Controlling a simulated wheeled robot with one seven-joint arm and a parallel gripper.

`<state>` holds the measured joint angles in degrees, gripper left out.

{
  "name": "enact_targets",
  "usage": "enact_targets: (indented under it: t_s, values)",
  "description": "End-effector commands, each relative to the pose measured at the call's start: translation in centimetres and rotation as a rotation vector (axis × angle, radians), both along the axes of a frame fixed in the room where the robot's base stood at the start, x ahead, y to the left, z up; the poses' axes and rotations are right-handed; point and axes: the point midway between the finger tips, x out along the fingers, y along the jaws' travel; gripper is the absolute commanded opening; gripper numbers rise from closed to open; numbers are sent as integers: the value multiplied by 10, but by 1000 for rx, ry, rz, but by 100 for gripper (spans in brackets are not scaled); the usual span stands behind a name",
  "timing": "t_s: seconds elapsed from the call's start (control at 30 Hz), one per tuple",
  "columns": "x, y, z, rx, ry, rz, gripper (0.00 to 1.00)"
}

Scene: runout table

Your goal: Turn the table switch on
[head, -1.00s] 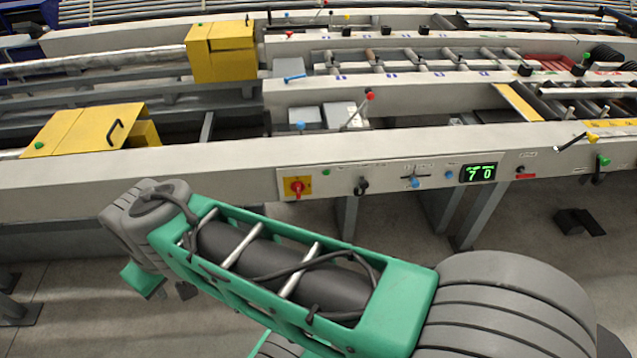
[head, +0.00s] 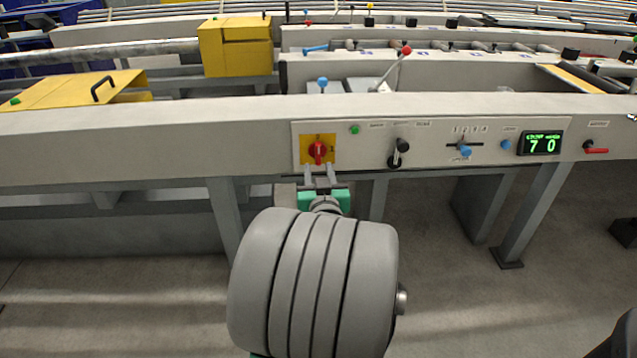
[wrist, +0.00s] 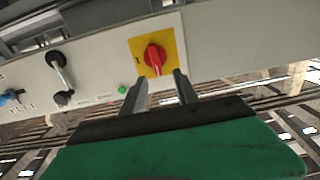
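The table switch is a red rotary knob (head: 318,152) on a yellow square plate (head: 304,141), at the left end of the control panel on the table's front beam. It also shows in the wrist view as the red knob (wrist: 154,56) on its yellow plate (wrist: 171,41). My gripper (head: 319,170) is just below and in front of the knob. In the wrist view the two fingers of my gripper (wrist: 160,78) are apart with nothing between them, the tips close to the plate's lower edge. I cannot tell whether they touch the panel.
Right of the switch on the panel are a green button (head: 355,129), a black lever (head: 398,152), a blue-knobbed selector (head: 466,152), a blue button (head: 506,145), a green display (head: 540,143) reading 70 and a red handle (head: 595,149). A table leg (head: 225,210) stands below left.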

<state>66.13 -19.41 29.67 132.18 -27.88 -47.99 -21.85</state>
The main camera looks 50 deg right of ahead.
Motion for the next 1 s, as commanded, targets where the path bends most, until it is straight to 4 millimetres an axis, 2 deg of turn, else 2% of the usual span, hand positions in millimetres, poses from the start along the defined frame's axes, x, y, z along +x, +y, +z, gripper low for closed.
enact_targets:
  t_s: [0.07,0.33,0.5,0.77,1.0]
  values:
    - [-3,-8,0,-12,-13,-17,36]
    - [31,-43,1,-12,-12,-12,36]
    - [45,-59,2,-11,-12,-13,36]
    - [47,-62,3,-11,-11,-14,36]
    - [47,-62,3,-11,-12,-14,18]
